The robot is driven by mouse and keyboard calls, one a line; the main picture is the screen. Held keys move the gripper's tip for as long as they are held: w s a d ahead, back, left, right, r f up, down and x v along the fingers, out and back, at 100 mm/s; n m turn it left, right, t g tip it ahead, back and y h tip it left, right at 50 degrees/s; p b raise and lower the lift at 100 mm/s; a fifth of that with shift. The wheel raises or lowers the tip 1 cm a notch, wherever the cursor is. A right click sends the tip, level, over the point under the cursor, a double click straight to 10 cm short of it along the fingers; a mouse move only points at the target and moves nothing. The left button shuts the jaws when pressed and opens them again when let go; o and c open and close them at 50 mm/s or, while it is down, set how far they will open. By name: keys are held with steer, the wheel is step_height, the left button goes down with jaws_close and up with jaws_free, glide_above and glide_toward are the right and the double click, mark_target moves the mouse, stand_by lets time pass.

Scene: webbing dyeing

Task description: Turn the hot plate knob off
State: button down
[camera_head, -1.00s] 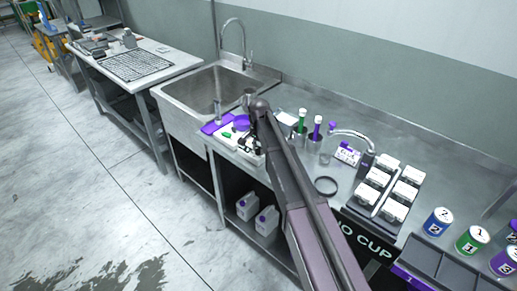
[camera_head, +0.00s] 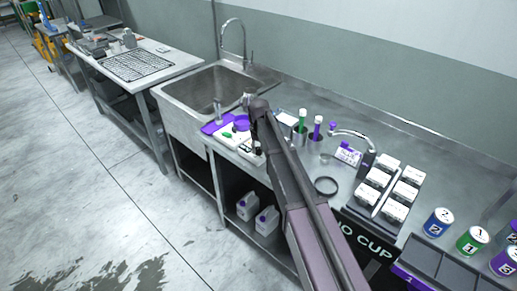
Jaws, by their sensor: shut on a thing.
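My arm crosses the middle of the view, and my gripper (camera_head: 257,147) points down at the front of the counter, small and partly hidden by my arm. It is at the front of a white unit (camera_head: 245,150), which looks like the hot plate. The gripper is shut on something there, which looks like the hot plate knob. The knob itself is too small and covered to make out, and its setting cannot be read.
A purple tray (camera_head: 212,127) and a purple round item (camera_head: 241,123) lie beside the unit. The sink (camera_head: 190,100) is to the left. Tubes in holders (camera_head: 300,134), a black ring (camera_head: 326,186) and white boxes (camera_head: 384,180) stand to the right.

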steer(key=n, duration=0.4)
steer(key=shift+n, duration=0.4)
steer(key=n, duration=0.4)
steer(key=shift+n, duration=0.4)
steer(key=shift+c, duration=2.1)
jaws_free()
steer(key=shift+m, duration=0.3)
